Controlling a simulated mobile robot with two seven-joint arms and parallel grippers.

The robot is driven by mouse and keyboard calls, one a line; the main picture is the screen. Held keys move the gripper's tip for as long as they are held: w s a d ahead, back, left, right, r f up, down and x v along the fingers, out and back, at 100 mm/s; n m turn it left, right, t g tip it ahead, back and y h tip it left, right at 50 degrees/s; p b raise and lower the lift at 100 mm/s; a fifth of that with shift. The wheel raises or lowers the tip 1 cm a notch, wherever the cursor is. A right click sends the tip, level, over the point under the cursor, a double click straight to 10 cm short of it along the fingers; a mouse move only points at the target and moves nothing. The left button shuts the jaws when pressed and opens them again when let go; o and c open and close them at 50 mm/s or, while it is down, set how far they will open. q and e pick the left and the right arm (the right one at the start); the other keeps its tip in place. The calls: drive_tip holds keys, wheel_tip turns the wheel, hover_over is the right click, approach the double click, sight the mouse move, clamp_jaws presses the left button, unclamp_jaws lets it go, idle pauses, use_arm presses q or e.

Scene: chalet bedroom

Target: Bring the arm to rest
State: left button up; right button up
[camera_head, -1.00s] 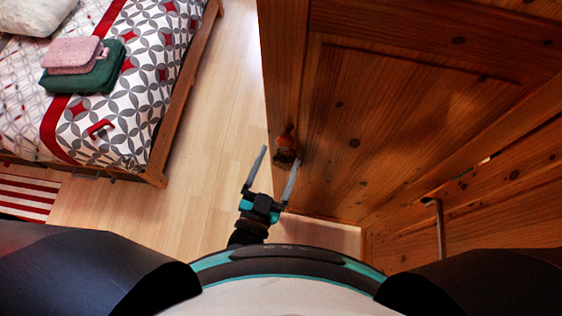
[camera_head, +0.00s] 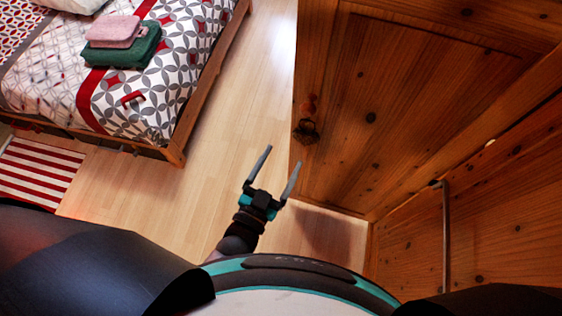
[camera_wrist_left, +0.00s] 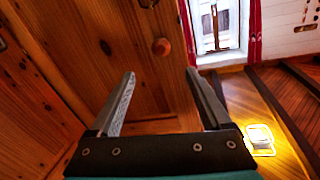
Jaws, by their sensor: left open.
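My left gripper (camera_head: 273,172) is open and empty in the head view, above the wooden floor just left of the wardrobe door. Its two fingers also show spread apart in the left wrist view (camera_wrist_left: 162,95), with nothing between them. A round wooden knob (camera_wrist_left: 161,47) shows on the wood in the left wrist view. My right gripper is in neither view.
A bed (camera_head: 185,60) with a patterned cover stands at upper left, with a pink and a green folded textile (camera_head: 125,50) on it. A red-striped rug (camera_head: 40,172) lies at left. Bare floor (camera_head: 250,90) runs between bed and door. A window (camera_wrist_left: 222,25) shows in the wrist view.

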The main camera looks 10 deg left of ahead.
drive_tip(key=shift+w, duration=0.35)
use_arm(q)
drive_tip(key=s+a+f+n+g+y+b, duration=0.1)
drive_tip(key=s+a+f+g+b, duration=0.3)
drive_tip(key=f, duration=1.1)
drive_tip(key=s+a+f+g+y+b, duration=0.2)
drive_tip(key=s+f+g+b, duration=0.35)
drive_tip(key=f, duration=1.05)
drive_tip(key=s+a+f+n+g+y+b, duration=0.1)
drive_tip(key=s+a+f+g+b, duration=0.2)
drive_tip(key=s+f, duration=0.4)
drive_tip(key=s+a+f+n+g+y+b, duration=0.1)
drive_tip(key=s+a+f+g+b, duration=0.1)
drive_tip(key=s+a+f, duration=0.3)
drive_tip(key=s+f+g, duration=0.1)
drive_tip(key=s+f, duration=0.2)
drive_tip(key=s, duration=0.3)
drive_tip(key=shift+a+g+b, duration=0.15)
drive_tip(key=shift+g+b, duration=0.2)
drive_tip(key=shift+b, duration=0.05)
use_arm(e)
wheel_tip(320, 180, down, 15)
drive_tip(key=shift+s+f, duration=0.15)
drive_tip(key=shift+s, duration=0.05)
